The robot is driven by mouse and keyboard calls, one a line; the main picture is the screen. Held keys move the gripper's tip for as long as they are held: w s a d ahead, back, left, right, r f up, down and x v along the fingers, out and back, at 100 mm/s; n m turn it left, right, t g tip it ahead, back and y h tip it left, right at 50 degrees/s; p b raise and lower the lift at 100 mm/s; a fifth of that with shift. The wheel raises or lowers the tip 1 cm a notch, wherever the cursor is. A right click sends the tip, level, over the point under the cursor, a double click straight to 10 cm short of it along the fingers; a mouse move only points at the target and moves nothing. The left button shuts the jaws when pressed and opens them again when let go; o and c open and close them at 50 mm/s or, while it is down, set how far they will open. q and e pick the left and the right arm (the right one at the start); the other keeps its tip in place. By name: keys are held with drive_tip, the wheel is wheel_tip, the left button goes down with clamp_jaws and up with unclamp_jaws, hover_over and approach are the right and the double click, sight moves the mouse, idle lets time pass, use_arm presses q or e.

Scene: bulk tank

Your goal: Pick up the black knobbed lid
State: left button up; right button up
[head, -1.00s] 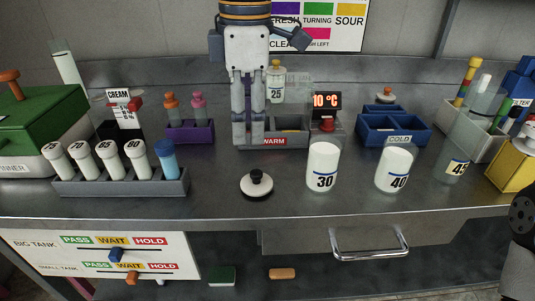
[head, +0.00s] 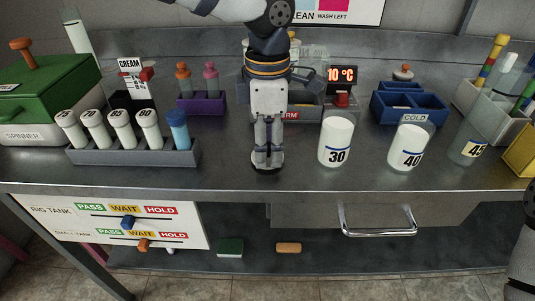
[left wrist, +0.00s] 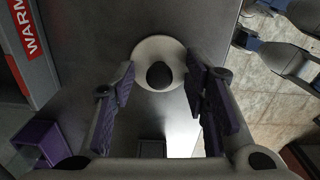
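The black knobbed lid (head: 268,172), a white disc with a black knob, lies on the grey metal worktop near its front edge. In the head view my left gripper (head: 267,160) points straight down over it and hides most of it. In the left wrist view the lid (left wrist: 174,50) shows whole, its black knob in the gap between the fingertips. My left gripper (left wrist: 160,72) is open there, with both purple-padded fingers apart from the knob. My right gripper is not seen; only part of my right arm shows at the head view's right edge.
A rack (head: 135,155) of numbered tubes stands left of the lid. Jars marked 30 (head: 336,143) and 40 (head: 407,148) stand to its right. The warm tray (head: 302,113) is behind my left gripper. Worktop directly around the lid is clear.

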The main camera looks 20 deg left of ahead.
use_arm(q)
clamp_jaws()
